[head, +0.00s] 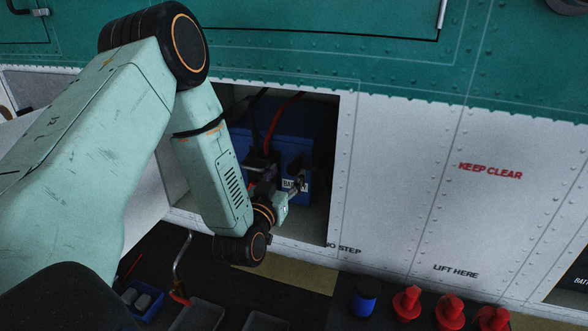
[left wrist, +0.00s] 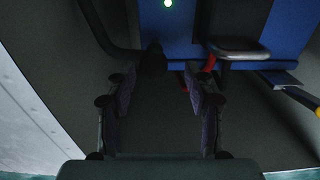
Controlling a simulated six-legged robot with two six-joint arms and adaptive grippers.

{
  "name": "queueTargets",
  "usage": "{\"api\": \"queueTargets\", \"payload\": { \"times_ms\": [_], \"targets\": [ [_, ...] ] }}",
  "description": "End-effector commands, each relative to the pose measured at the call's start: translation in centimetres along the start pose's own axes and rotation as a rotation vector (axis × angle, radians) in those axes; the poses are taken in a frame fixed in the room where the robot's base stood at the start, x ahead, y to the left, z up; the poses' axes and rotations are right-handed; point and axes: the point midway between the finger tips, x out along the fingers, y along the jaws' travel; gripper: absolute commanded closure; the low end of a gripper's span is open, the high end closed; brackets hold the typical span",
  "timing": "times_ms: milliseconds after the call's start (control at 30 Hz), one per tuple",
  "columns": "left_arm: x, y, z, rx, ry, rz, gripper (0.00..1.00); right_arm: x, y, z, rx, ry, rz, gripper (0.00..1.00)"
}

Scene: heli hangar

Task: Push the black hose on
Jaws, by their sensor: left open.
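The blue battery box (head: 290,125) stands in an open bay in the white panel; its label is partly hidden by my left gripper (head: 280,182). In the left wrist view, a black hose (left wrist: 97,25) comes down from the top and bends right toward a dark stub (left wrist: 153,60) in front of the blue box (left wrist: 178,35). I cannot tell whether the hose is seated on it. My left gripper (left wrist: 160,95) is open, with nothing between its fingers; the stub shows just beyond the gap. My right gripper is not in view.
A red cable (head: 278,122) and a black cable (head: 254,115) rise from the box. The bay's right edge (head: 335,170) is close to my left gripper. Below are a blue cup (head: 364,300), several red plugs (head: 407,302) and grey trays (head: 200,316).

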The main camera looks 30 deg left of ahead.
Motion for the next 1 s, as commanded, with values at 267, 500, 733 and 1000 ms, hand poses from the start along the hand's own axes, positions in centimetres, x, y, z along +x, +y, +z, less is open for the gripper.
{"api": "queueTargets", "payload": {
  "times_ms": [267, 500, 733, 1000],
  "targets": [
    [3.3, 0.4, 0.0, 0.0, -0.001, 0.004, 0.47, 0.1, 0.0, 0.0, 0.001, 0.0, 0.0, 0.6],
    [3.9, 0.7, 0.1, -0.001, -0.002, 0.005, 0.47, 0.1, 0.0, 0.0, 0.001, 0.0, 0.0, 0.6],
    [3.8, 0.7, 0.0, -0.001, -0.002, 0.006, 0.57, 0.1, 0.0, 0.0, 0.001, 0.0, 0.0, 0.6],
    [3.8, 0.7, 0.1, -0.001, -0.003, 0.006, 0.8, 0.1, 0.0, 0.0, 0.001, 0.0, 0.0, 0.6]
  ]
}}
